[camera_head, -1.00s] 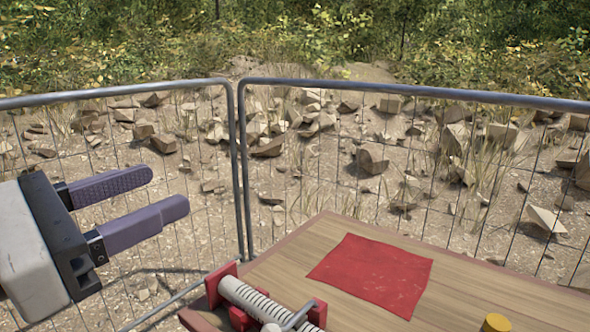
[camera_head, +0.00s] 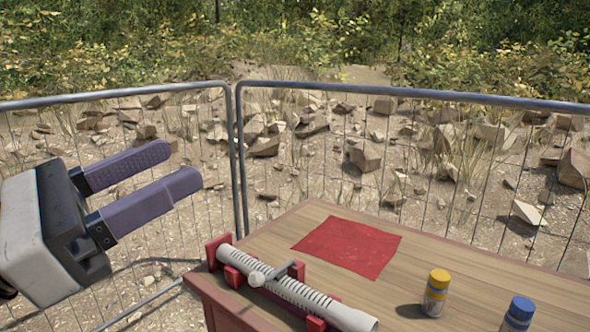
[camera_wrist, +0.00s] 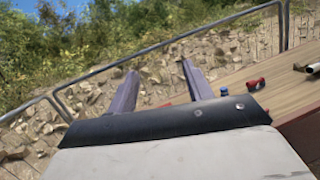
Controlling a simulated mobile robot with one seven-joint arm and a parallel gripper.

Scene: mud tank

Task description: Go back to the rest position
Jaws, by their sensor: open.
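My gripper (camera_head: 160,174) is at the left of the head view, raised to the left of the wooden table (camera_head: 470,262). Its two purple fingers are apart with nothing between them. In the wrist view the fingers of my gripper (camera_wrist: 158,74) point toward the fence and stony ground. No object touches the fingers.
On the table lie a red cloth (camera_head: 347,247), a grey ribbed tube (camera_head: 300,294) in red holders, a yellow-capped jar (camera_head: 435,293) and a blue-capped jar (camera_head: 518,314). A metal mesh fence (camera_head: 238,150) stands behind the table and gripper. Rocks lie beyond.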

